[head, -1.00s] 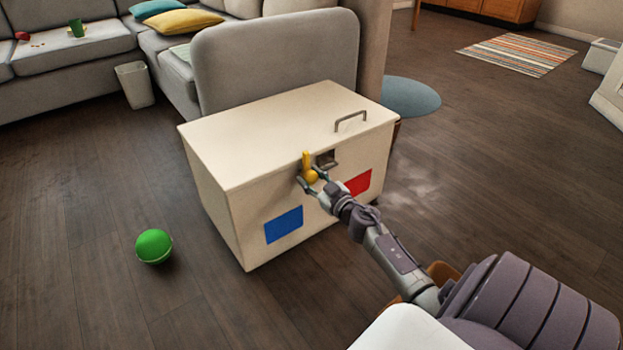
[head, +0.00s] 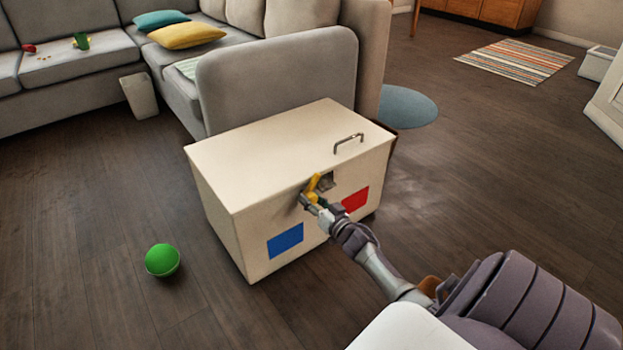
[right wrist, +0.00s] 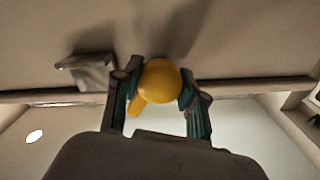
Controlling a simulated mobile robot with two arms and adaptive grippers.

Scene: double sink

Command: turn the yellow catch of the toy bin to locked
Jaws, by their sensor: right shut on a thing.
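The toy bin (head: 262,150) is a cream box with a closed lid, standing on the floor. Its yellow catch (head: 313,183) is on the front face near the top edge, with the lever leaning up and to the right. My right gripper (head: 313,199) is shut on the catch's round knob. In the right wrist view, the yellow catch (right wrist: 160,80) sits between both fingers, its lever showing at the lower left of the knob. A blue square (head: 285,240) and a red square (head: 355,199) mark the front face. My left gripper is out of view.
A metal bracket (head: 328,181) is just right of the catch, and a handle (head: 348,140) is on the lid. A green ball (head: 162,260) lies on the floor at left. A grey sofa (head: 275,80) stands behind the bin. Floor in front of the bin is clear.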

